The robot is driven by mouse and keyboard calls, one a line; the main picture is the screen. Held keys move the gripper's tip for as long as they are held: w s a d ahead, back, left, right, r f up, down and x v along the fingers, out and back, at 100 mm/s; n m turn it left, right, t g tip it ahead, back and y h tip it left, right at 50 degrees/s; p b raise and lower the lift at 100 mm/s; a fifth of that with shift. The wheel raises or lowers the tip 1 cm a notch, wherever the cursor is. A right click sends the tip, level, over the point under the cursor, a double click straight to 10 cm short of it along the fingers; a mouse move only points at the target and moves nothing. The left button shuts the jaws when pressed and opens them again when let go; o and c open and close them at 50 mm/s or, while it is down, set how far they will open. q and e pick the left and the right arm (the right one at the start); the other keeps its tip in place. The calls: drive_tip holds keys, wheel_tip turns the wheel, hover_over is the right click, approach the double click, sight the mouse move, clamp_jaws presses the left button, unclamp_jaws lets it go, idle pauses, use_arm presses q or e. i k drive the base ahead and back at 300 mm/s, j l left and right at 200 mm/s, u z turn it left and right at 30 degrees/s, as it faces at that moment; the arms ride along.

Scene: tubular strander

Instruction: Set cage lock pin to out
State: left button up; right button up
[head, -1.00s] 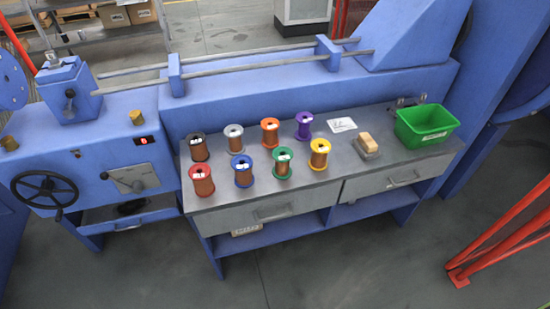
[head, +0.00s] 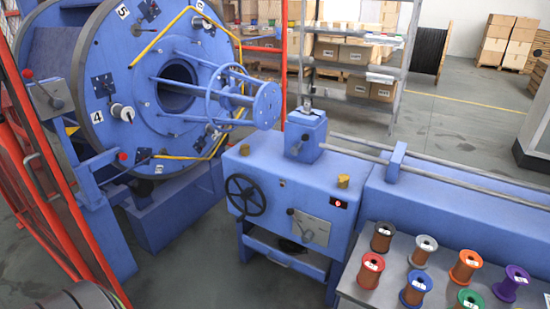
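The strander's round blue cage (head: 190,75) stands at the left, with numbered plates and white-capped bobbin positions on its face. A red-knobbed handle (head: 122,157) sits low at the left of the cage. Another red-knobbed lever (head: 28,74) is on a grey box (head: 52,98) on the cage's left side. I cannot tell which of these is the cage lock pin, nor whether it is in or out. Neither of my grippers is in view.
Red guard rails (head: 48,170) run along the left side. A blue machine housing with a black handwheel (head: 245,197) stands right of the cage. A grey bench (head: 383,289) with several coloured spools is at the lower right. Open grey floor (head: 190,275) lies in front.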

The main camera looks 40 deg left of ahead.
sight(123, 156)
drive_tip(key=u, duration=2.25)
